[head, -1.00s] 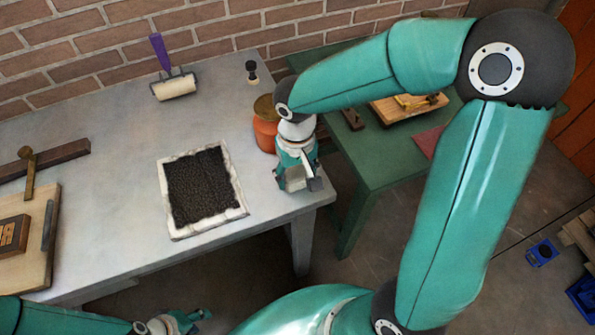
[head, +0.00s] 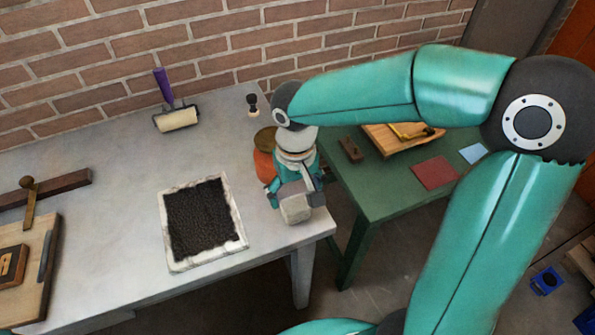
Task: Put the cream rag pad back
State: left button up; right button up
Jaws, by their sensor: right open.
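A small cream block, which looks like the cream rag pad (head: 296,212), is at the right front corner of the grey table (head: 110,250). My right gripper (head: 297,198) is just above and around its upper part, with its jaws open. The fingers hide part of the pad, and I cannot tell if they touch it. My left gripper is not in view.
An orange pot (head: 263,165) stands close behind my right gripper. A white-edged slab with a black surface (head: 203,218) lies to the left. A roller (head: 177,119) and a small black-topped stamp (head: 252,105) stand near the wall. A green table (head: 385,195) adjoins at the right.

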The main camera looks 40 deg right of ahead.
aim_at(296, 206)
notch_tip(296, 206, up, 6)
jog(key=shift+r, duration=0.15)
dwell(0.6)
